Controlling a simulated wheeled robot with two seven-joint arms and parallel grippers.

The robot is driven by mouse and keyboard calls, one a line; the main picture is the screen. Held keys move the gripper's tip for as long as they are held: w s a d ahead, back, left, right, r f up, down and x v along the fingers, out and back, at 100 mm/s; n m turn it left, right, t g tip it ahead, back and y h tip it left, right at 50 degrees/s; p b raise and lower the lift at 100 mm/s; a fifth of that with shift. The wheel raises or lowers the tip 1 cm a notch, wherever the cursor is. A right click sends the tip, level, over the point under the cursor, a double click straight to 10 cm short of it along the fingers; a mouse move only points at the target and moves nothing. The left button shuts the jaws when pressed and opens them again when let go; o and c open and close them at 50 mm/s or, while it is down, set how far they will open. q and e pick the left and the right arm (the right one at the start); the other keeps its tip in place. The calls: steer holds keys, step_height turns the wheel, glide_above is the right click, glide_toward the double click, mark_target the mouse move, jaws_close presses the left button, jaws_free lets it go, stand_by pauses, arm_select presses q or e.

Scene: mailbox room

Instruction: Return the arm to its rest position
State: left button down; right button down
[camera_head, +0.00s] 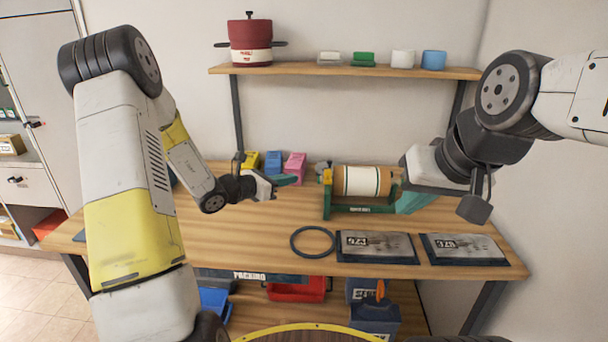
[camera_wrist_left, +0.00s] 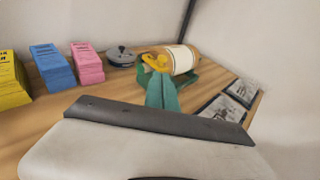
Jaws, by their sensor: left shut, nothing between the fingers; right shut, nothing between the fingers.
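My left gripper (camera_head: 287,180) is shut and empty in the head view, held above the middle of the wooden table. Its green fingers (camera_wrist_left: 162,93) are together in the left wrist view, pointing towards the tape dispenser. My right gripper (camera_head: 410,203) is at the right, close to the right end of the green dispenser (camera_head: 345,210); its green fingers look closed, and I cannot tell whether they touch the dispenser. The dispenser carries a tan roll with a white label (camera_head: 361,181). The roll also shows in the left wrist view (camera_wrist_left: 182,60).
Yellow, blue and pink (camera_head: 294,166) stacks stand at the table's back. A black ring (camera_head: 313,242) and two grey packets (camera_head: 376,247) lie near the front edge. A shelf (camera_head: 300,70) above holds a red pot (camera_head: 250,42) and small items. Bins sit below.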

arm_select(q)
steer(key=s+d+r+m+g, duration=0.3)
steer(key=s+r+m+g, duration=0.15)
steer(key=s+m, duration=0.45)
steer(key=s+d+r+m+g, duration=0.35)
steer(key=s+r+m, duration=0.25)
steer(key=s, duration=0.4)
steer(key=s+a+r+m+t+y, duration=0.1)
steer(key=s+a+r+m+y, duration=0.1)
steer(key=s+a+m+y, duration=0.2)
steer(key=s+a+r+m+t+y, duration=0.2)
steer(key=s+a+m+y, duration=0.2)
steer(key=s+a+m, duration=0.3)
steer(key=shift+s+r+m+y, duration=0.3)
steer(key=shift+s+m, duration=0.5)
steer(key=shift+s, duration=0.35)
